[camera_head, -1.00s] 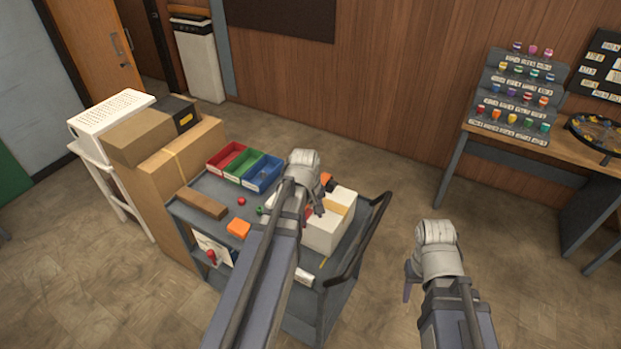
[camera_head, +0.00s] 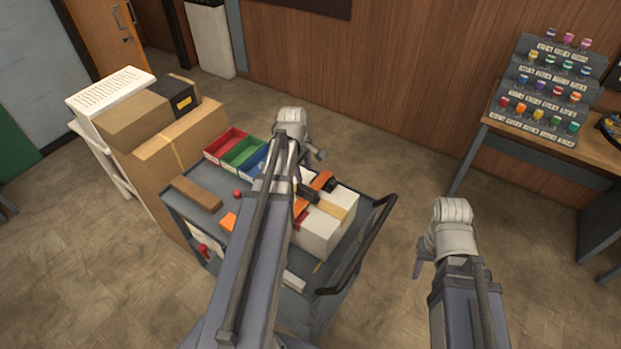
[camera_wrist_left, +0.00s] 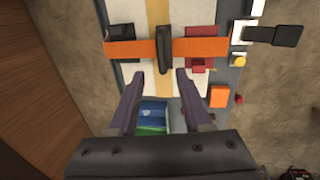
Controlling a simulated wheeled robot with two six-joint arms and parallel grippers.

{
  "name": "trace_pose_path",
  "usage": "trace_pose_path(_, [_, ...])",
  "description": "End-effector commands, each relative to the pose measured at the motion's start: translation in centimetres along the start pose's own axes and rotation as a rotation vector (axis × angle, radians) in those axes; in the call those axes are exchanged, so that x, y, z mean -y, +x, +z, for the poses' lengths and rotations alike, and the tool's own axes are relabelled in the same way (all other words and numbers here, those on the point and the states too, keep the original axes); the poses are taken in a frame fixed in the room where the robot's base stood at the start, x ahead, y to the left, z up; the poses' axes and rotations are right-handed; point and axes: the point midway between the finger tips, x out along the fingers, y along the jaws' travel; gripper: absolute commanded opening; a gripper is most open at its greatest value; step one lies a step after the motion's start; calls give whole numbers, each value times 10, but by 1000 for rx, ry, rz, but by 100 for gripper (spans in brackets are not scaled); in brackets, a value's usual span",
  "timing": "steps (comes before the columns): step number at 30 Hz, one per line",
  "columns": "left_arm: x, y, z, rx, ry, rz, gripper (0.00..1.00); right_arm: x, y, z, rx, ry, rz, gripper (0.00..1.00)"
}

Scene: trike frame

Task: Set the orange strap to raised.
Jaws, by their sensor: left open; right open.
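The orange strap (camera_head: 318,184) runs over the white box (camera_head: 318,232) on the cart, with a black block on it. In the left wrist view the strap (camera_wrist_left: 205,47) crosses the picture from side to side, over the box and its tan stripe. The black block (camera_wrist_left: 164,48) sits at its middle. My left gripper (camera_wrist_left: 160,74) is open and empty, its fingertips just below the block in that view and apart from it. In the head view my left arm hides part of the strap and cart. My right gripper (camera_head: 418,270) is open, right of the cart, over the floor.
Red, green and blue bins (camera_head: 240,153) stand at the cart's back. A brown block (camera_head: 196,194), a red ball and an orange block lie on the cart (camera_head: 180,208). The dark cart handle (camera_head: 370,245) rises at the right. Cardboard boxes (camera_head: 185,140) stand left.

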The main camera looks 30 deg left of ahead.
Motion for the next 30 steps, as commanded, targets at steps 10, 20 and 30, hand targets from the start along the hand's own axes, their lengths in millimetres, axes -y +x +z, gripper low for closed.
trace_pose_path(10, [0, 12, 0, 0, 1, 0, 50, 1, 12, 0, 0, -1, 0, 50])
trace_pose_path(20, [1, 51, 0, 0, 2, 0, 50, 4, 50, -3, 0, -8, 2, 50])
trace_pose_path(30, [0, 79, 0, 0, 2, 0, 50, 7, 77, -4, 0, -15, 3, 50])
